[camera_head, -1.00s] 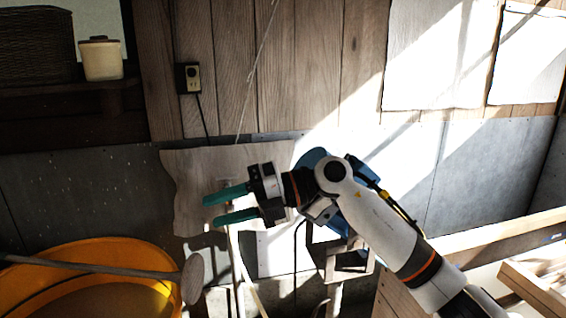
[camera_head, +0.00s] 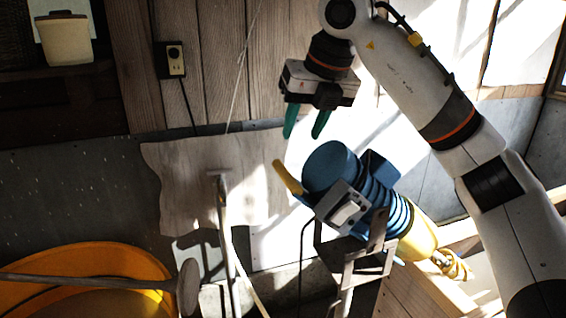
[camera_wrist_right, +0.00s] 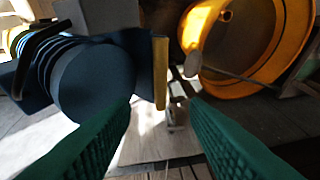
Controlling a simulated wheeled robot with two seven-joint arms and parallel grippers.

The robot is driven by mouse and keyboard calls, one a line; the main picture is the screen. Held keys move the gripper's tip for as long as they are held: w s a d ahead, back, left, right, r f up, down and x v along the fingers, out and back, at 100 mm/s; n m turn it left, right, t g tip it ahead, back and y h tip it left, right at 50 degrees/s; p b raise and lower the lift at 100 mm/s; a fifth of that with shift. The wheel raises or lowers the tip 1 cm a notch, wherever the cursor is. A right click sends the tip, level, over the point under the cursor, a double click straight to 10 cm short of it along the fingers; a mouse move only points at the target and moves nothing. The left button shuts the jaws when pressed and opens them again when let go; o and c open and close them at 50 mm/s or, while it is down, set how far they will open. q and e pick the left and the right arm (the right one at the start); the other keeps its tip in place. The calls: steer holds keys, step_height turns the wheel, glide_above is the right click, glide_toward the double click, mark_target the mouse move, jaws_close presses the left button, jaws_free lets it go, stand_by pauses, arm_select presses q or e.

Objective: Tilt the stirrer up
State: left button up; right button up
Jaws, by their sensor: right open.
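A blue ribbed motor unit (camera_head: 335,168), which looks like the stirrer, leans on a metal stand, its rounded end up and to the left. A yellow handle (camera_head: 288,178) sticks out at that end, and a yellow section shows at its lower right. My right gripper (camera_head: 305,130) is open and empty, with teal fingers pointing down just above the blue end and handle in the head view. In the right wrist view, the motor unit (camera_wrist_right: 95,85) is at the left and the handle (camera_wrist_right: 160,75) lies ahead, between the fingertips' directions. My left gripper is not in view.
An orange tub (camera_head: 110,252) stands at lower left with a long paddle (camera_head: 90,283) across it. A thin upright pole (camera_head: 225,230) and the metal stand (camera_head: 375,262) are close by. A wooden wall with an outlet (camera_head: 175,60) is behind.

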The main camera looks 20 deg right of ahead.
mark_target(286, 171)
steer(key=p+x, duration=0.1)
steer(key=x, duration=0.8)
steer(key=shift+a+f, duration=0.1)
steer(key=shift+f, duration=0.1)
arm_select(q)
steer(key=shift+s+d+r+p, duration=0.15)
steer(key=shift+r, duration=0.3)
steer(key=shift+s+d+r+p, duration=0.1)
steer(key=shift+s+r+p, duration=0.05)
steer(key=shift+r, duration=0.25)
arm_select(e)
steer(key=shift+w+f, duration=0.2)
steer(key=shift+f, duration=0.35)
steer(key=shift+a, duration=0.1)
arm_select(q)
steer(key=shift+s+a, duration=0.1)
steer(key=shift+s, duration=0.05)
arm_select(e)
jaws_close()
